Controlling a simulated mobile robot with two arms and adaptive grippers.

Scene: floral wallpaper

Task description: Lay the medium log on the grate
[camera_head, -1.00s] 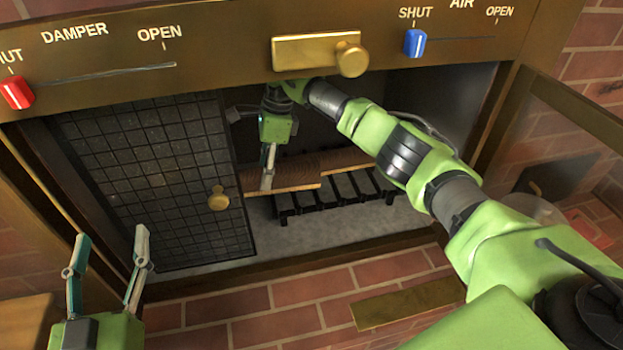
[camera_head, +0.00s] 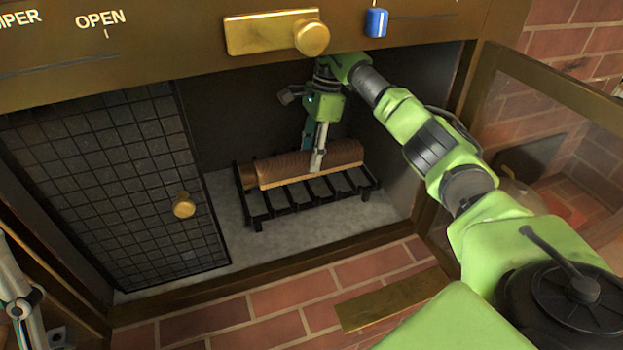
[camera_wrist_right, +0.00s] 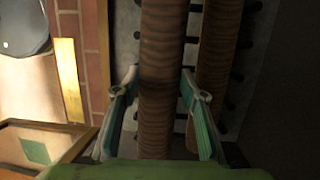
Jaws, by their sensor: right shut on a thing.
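The medium log (camera_head: 285,182), brown with a paler lower face, lies lengthwise over the black grate (camera_head: 258,212) inside the stove. My right gripper (camera_head: 318,165) is shut around its middle from above. In the right wrist view the log (camera_wrist_right: 162,70) runs between the fingers of my right gripper (camera_wrist_right: 158,110). I cannot tell whether it touches the grate. A second log (camera_wrist_right: 217,70) lies parallel behind it on the grate, mostly hidden in the head view. My left gripper (camera_head: 20,305) is cut off at the left edge, so its opening does not show.
A dark mesh screen (camera_head: 110,190) with a brass knob (camera_head: 184,205) covers the left of the opening. The brass frame with sliders and a brass handle (camera_head: 275,33) hangs above. A glass door (camera_head: 530,120) stands open at right. Grey floor is free in front of the grate.

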